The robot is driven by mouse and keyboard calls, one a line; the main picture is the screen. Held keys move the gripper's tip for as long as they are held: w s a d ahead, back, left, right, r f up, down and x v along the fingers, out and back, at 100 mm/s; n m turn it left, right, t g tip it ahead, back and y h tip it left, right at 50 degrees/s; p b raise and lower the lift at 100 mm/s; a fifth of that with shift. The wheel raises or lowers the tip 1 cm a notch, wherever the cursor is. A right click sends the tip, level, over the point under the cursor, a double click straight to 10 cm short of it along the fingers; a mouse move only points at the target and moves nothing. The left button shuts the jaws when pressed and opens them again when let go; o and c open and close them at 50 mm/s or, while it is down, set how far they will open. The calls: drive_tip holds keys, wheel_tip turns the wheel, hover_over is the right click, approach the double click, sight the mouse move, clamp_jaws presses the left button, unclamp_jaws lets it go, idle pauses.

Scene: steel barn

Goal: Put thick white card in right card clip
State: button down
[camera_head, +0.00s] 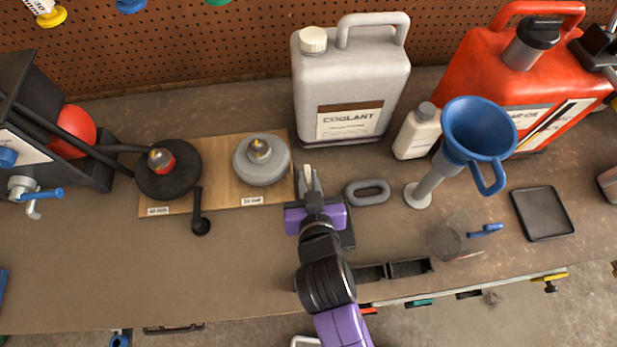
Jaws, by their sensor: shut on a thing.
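My gripper (310,182) is above the middle of the bench, just right of the wooden board. Its fingers are shut on a small pale piece, seen nearly edge-on; it looks like the thick white card (308,168). Most of the piece is hidden between the fingers. I cannot clearly make out the card clips. A dark holder with two open compartments sits at the bench's front edge, right of my arm; its right compartment (410,267) shows fully and its left one (368,272) is partly covered by my arm. I cannot tell whether these are the clips.
The wooden board (219,165) carries two round fixtures. A grey coolant jug (352,85), white bottle (418,130), blue funnel (480,130) and red can (480,55) stand behind and right. A grey ring (367,192) lies near my gripper. The front left bench is clear.

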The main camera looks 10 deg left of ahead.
drive_tip(key=shift+f, duration=0.15)
drive_tip(key=c, duration=1.5)
unclamp_jaws()
drive_tip(key=shift+o, duration=0.2)
drive_tip(key=b+v, duration=0.1)
drive_tip(key=v, duration=1.1)
drive_tip(key=shift+r, duration=0.2)
